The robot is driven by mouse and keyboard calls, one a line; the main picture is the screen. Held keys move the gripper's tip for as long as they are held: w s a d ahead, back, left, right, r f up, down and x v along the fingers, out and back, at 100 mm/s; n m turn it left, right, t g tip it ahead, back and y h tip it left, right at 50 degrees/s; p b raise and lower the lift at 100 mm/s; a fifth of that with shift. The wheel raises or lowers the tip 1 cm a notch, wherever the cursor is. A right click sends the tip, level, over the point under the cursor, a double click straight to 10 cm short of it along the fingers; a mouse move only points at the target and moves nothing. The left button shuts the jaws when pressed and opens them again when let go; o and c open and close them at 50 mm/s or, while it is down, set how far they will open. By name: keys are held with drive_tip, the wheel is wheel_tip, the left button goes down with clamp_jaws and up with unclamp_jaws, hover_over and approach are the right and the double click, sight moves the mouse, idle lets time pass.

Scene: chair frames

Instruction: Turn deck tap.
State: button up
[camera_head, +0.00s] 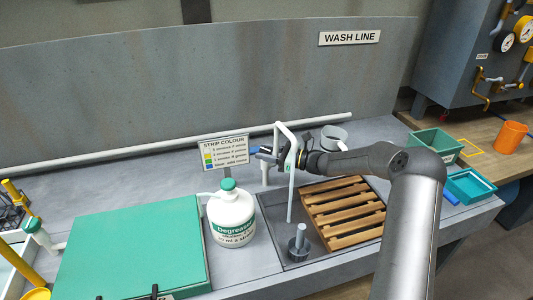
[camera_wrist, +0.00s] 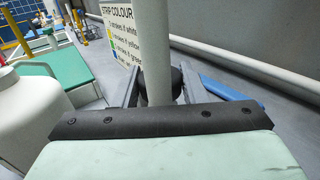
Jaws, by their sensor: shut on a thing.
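The deck tap (camera_head: 291,200) has a tall white pipe that bends over at the top and comes down above the sink in the head view. In the wrist view its white pipe (camera_wrist: 153,40) rises upright in front of a dark round part. A blue lever (camera_wrist: 232,100) lies to the right of the pipe. My gripper (camera_head: 266,156) is at the tap, below the bend, with its fingers (camera_wrist: 158,92) on both sides of the pipe. It is shut on the tap; the exact contact is partly hidden.
A Degreaser bottle (camera_head: 231,218) stands left of the tap, with the strip colour sign (camera_head: 224,152) behind. A wooden slatted rack (camera_head: 342,212) lies right of the tap. A grey cup (camera_head: 333,136) stands behind my arm. A green board (camera_head: 135,250) covers the left front.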

drive_tip(key=shift+f+m+t+h+b, duration=0.1)
drive_tip(key=shift+m+t+h+b, duration=0.65)
drive_tip(key=shift+t, duration=0.35)
drive_tip(key=shift+m+t, duration=0.45)
drive_tip(key=shift+t, duration=0.05)
drive_tip(key=o, duration=1)
drive_tip(key=shift+c, duration=0.2)
drive_tip(key=shift+s+d, duration=0.1)
drive_tip(key=b+v, duration=0.2)
drive_tip(key=v, duration=1.5)
drive_tip(key=shift+r+b, duration=0.3)
drive_tip(key=shift+b, duration=0.05)
drive_tip(key=shift+d, duration=0.15)
